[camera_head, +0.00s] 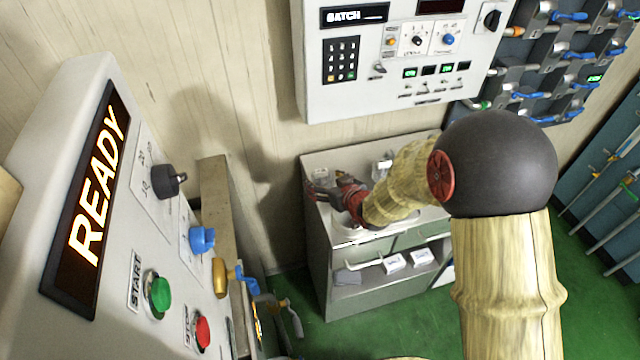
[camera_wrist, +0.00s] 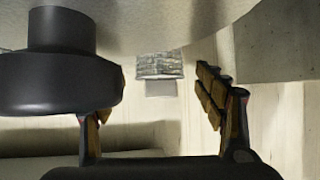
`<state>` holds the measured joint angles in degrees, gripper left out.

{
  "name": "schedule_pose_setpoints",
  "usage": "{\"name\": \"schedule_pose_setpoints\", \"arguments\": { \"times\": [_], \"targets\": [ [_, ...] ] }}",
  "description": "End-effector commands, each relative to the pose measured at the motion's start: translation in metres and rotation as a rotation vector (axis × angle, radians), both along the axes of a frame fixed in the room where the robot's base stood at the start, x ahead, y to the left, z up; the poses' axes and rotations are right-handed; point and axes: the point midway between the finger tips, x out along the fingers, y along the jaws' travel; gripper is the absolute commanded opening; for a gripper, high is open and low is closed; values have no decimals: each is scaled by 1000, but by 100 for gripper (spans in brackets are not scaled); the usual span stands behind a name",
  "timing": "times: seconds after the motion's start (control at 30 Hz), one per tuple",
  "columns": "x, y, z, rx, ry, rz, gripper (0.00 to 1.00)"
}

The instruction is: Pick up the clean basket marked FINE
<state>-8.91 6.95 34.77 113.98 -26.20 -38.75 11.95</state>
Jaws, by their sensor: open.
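My gripper (camera_wrist: 158,92) shows in the wrist view with its two fingers spread apart and nothing held between them. The left finger is partly hidden behind a large dark round part. Beyond the fingers, near the middle, is a small grey mesh-like piece (camera_wrist: 160,66) with a plain grey patch below it. It may be a basket, but I can read no marking on it. In the head view my gripper (camera_head: 335,196) is low over the left of the grey cabinet top, partly hidden by my arm. I cannot make out the word FINE in either view.
The grey cabinet (camera_head: 330,255) has an open shelf with small white boxes (camera_head: 395,263). A white control panel (camera_head: 400,60) hangs above it. A large panel reading READY (camera_head: 95,185) fills the left. A rack of blue-handled tools (camera_head: 550,65) is at upper right. Green floor lies in front.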

Motion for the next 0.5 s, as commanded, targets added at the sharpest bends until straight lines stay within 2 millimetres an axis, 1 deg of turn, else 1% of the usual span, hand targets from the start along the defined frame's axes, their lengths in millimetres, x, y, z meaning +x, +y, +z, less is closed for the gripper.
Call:
{"name": "schedule_pose_setpoints", "arguments": {
  "times": [0.03,0.1,0.3,0.5],
  "targets": [
    [5,3,-5,0,0,1,70],
    [8,5,-6,0,0,1,70],
    [8,5,-4,0,-1,0,70],
    [8,4,-5,0,0,0,59]
  ]
}}
